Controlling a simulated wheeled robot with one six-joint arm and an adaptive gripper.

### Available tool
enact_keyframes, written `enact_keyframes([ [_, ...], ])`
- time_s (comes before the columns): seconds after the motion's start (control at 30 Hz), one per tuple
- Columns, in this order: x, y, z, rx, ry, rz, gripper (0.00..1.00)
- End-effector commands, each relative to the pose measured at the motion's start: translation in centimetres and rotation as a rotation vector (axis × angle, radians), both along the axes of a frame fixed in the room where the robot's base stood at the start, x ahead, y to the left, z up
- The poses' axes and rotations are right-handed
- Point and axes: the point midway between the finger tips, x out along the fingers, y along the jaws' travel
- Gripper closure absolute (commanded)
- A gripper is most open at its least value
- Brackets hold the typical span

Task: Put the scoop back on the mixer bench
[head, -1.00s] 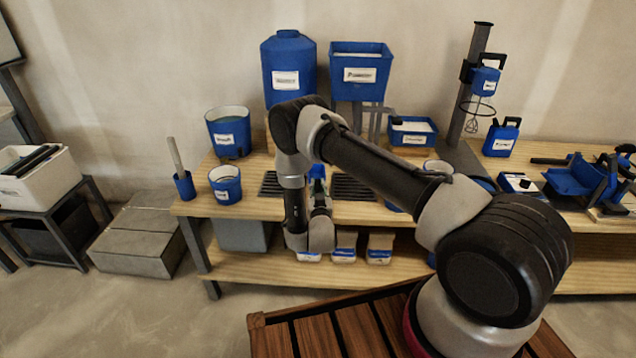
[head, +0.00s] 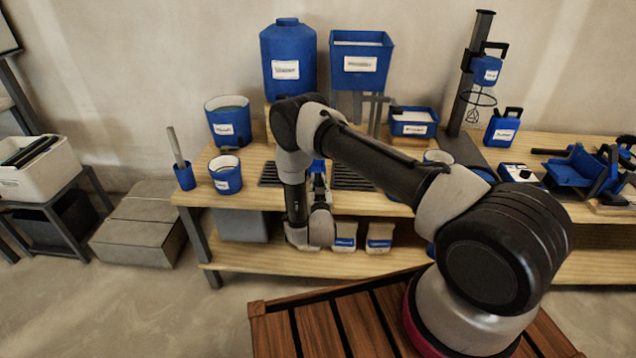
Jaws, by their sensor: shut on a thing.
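My gripper (head: 319,186) is mostly hidden behind my own wrist, over the front middle of the mixer bench (head: 251,165). It is shut on a small blue thing (head: 317,166), which I take to be the scoop. Only a bit of it shows above the wrist, so its shape and any contact with the bench cannot be told. The mixer stand (head: 470,75) with its whisk stands at the back right of the bench.
Dark slotted grates (head: 350,177) lie on the bench behind my arm. A blue bucket (head: 226,175) and a blue cup with a stick (head: 184,176) stand at the left. A blue tank (head: 288,60) and hopper (head: 361,62) stand behind. Bins (head: 380,236) sit on the lower shelf.

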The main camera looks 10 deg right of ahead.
Motion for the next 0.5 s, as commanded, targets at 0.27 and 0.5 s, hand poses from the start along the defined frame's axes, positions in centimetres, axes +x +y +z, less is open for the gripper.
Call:
enact_keyframes([
  [0.27, -0.04, -0.01, -0.61, -0.001, 0.000, 0.000, 1.00],
  [0.5, -0.03, -0.01, -0.59, -0.001, 0.001, 0.000, 0.56],
])
